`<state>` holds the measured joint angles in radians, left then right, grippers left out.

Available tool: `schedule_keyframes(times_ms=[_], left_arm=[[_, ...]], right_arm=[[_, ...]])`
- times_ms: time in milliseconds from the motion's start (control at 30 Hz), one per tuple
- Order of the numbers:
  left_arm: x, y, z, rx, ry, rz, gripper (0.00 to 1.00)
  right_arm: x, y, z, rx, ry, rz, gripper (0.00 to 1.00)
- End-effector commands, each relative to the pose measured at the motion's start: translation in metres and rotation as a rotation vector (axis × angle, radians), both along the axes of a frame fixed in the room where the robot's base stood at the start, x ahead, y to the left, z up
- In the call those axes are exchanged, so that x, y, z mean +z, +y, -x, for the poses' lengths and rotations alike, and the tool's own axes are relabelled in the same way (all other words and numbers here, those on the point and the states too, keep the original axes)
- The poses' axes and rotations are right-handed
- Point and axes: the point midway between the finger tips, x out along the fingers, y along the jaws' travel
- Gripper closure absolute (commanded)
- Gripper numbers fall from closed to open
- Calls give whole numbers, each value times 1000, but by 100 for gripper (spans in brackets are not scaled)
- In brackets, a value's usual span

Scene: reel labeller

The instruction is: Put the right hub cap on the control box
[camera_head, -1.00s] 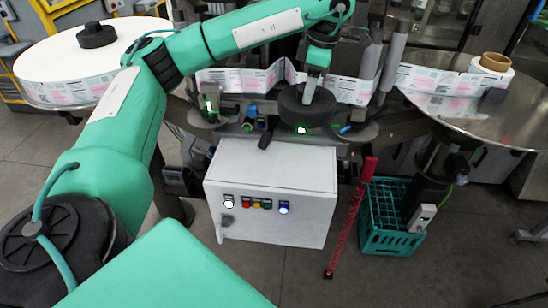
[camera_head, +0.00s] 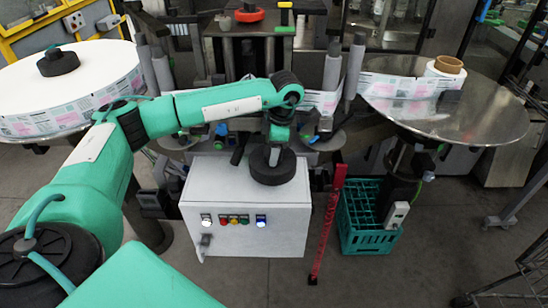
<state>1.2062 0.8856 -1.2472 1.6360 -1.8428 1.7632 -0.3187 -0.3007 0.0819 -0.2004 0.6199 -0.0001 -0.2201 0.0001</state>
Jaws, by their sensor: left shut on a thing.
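The right hub cap (camera_head: 272,167), a thick black disc, is at the top of the white control box (camera_head: 223,182), towards its right and back. My left gripper (camera_head: 275,152) points down and is shut on the cap's middle. The cap looks level and overlaps the box top in the picture. I cannot tell whether it touches the box or hangs just above it. The fingertips are small and partly hidden by the cap. My right gripper is not in view.
Another black hub cap (camera_head: 58,62) sits on the left label reel (camera_head: 95,55). The right steel disc (camera_head: 490,115) carries a small label roll with a bare brown core (camera_head: 448,65). A red post (camera_head: 328,225) and a green crate (camera_head: 362,240) stand right of the box.

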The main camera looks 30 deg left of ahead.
Motion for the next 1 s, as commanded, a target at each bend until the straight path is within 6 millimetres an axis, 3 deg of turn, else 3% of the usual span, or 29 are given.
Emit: schedule_keyframes(times_ms=[300, 667, 700, 767, 800, 1000], left_arm=[[-38, 0, 1, -1, 2, 0, 79], [-46, 0, 0, -1, 0, 0, 79], [-44, 0, 0, -1, 0, 0, 41], [-44, 0, 0, -1, 0, 0, 30], [-44, 0, 0, -1, 0, 0, 25], [-44, 0, 0, 0, 1, -1, 25]], right_arm=[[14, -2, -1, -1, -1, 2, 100], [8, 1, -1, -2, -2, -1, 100], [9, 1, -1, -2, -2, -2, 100], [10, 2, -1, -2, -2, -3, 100], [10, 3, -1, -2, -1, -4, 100], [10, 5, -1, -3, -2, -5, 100]])
